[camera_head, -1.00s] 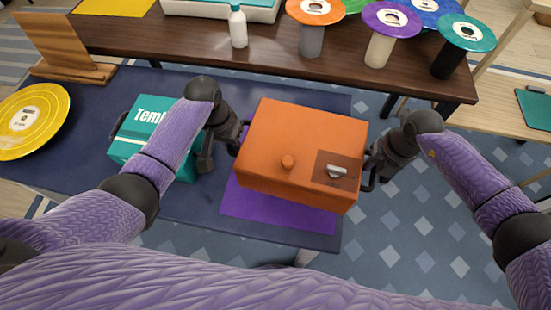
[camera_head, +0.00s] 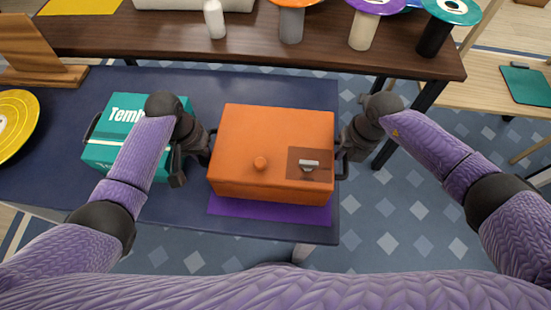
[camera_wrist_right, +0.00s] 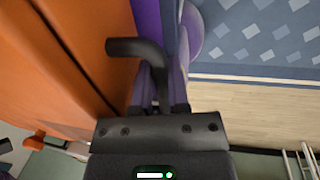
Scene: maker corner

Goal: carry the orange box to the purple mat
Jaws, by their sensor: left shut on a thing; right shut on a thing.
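The orange box (camera_head: 272,140) is level between my two grippers in the head view, over the purple mat (camera_head: 270,210) on the dark blue table. Only the mat's front strip shows; the box hides the rest. I cannot tell whether the box touches the mat. My left gripper (camera_head: 204,152) is shut at the box's left side, its handle mostly hidden. My right gripper (camera_head: 347,146) is shut on the box's right handle. In the right wrist view, the dark bent handle (camera_wrist_right: 140,50) runs between the fingers, beside the orange side wall (camera_wrist_right: 70,50).
A teal box (camera_head: 118,125) stands on the dark blue table (camera_head: 80,200), left of my left gripper. A yellow spool (camera_head: 15,120) is at the far left beside a wooden stand (camera_head: 35,50). A brown bench (camera_head: 250,45) behind holds a white bottle (camera_head: 214,18) and several spools.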

